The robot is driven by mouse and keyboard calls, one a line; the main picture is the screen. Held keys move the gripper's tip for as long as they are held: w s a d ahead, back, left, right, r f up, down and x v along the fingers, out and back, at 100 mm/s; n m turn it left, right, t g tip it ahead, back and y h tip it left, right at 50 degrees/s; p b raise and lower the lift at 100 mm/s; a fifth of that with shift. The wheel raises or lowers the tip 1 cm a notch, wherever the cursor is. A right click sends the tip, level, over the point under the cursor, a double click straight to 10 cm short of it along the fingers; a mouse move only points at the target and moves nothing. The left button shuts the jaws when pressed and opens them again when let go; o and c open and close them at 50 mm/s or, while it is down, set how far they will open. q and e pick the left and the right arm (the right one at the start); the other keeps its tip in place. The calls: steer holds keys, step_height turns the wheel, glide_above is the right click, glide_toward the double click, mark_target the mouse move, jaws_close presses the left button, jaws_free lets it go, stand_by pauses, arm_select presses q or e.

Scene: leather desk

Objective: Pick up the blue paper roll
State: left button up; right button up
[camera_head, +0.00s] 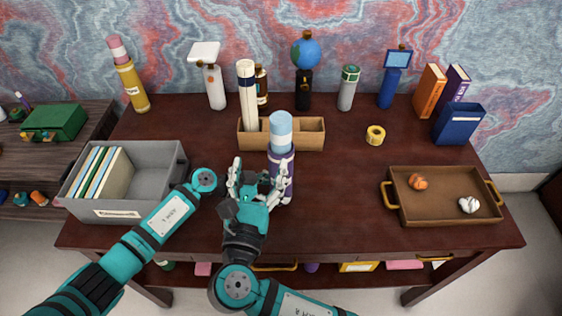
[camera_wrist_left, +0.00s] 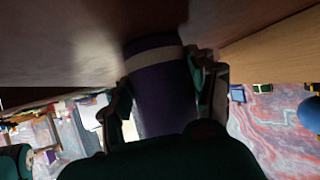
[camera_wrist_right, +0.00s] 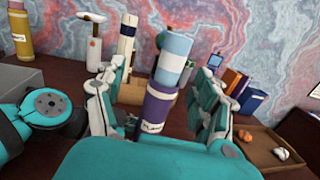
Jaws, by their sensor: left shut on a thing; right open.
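The blue paper roll (camera_head: 281,131), light blue with a white band, stands upright in the top of a purple labelled holder (camera_head: 288,172). Both also show in the right wrist view, the roll (camera_wrist_right: 174,57) above the holder (camera_wrist_right: 154,118). My left gripper (camera_wrist_left: 163,92) is shut on the purple holder, seen in the left wrist view; in the head view it is mostly hidden behind my right gripper. My right gripper (camera_head: 258,184) is open, close to the holder. In the right wrist view its fingers stand apart on either side of the holder and roll.
A wooden box (camera_head: 309,134) with a cream roll (camera_head: 247,96) stands just behind. A grey bin (camera_head: 157,163) with folders is at left, a brown tray (camera_head: 440,204) at right. Yellow tape (camera_head: 375,135) lies right of the box. Bottles line the back. The desk between holder and tray is clear.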

mark_target(278, 139)
steer(key=w+d, duration=0.1)
steer(key=w, duration=0.2)
steer(key=w+d+h, duration=0.1)
steer(key=w, duration=0.3)
steer(key=w+d+m+g+h, duration=0.1)
steer(key=w+d, duration=0.1)
steer(key=w, duration=0.2)
steer(key=shift+d, duration=0.1)
steer(key=shift+s, duration=0.1)
steer(key=shift+c, duration=0.4)
jaws_close()
